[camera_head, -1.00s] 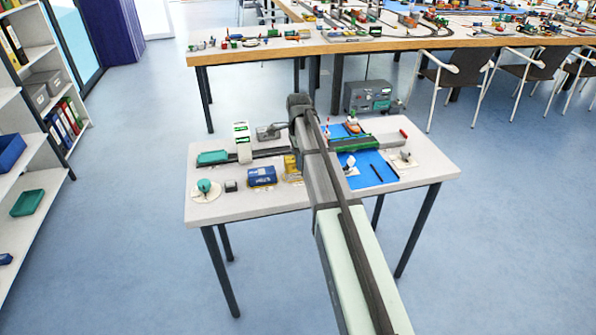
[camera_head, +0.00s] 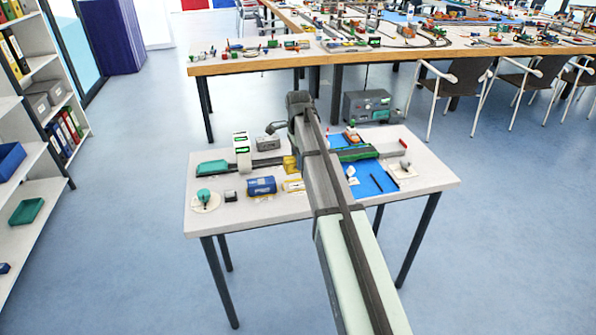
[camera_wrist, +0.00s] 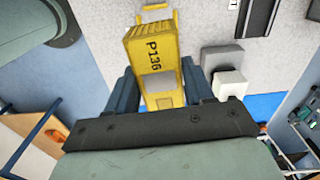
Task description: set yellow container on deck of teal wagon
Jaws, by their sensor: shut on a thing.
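The yellow container (camera_wrist: 153,48), marked P136, is between the two fingers of my gripper (camera_wrist: 158,76) in the wrist view. My gripper is shut on it. In the head view the container (camera_head: 290,164) shows just left of my arm, above the table, partly hidden by the arm. My fingertips are hidden in the head view.
A blue container (camera_head: 262,186) and a pale yellow-edged piece (camera_head: 293,185) lie in front of the track. A blue mat (camera_head: 372,178) lies right of my arm. A grey control box (camera_head: 367,105) is behind the table.

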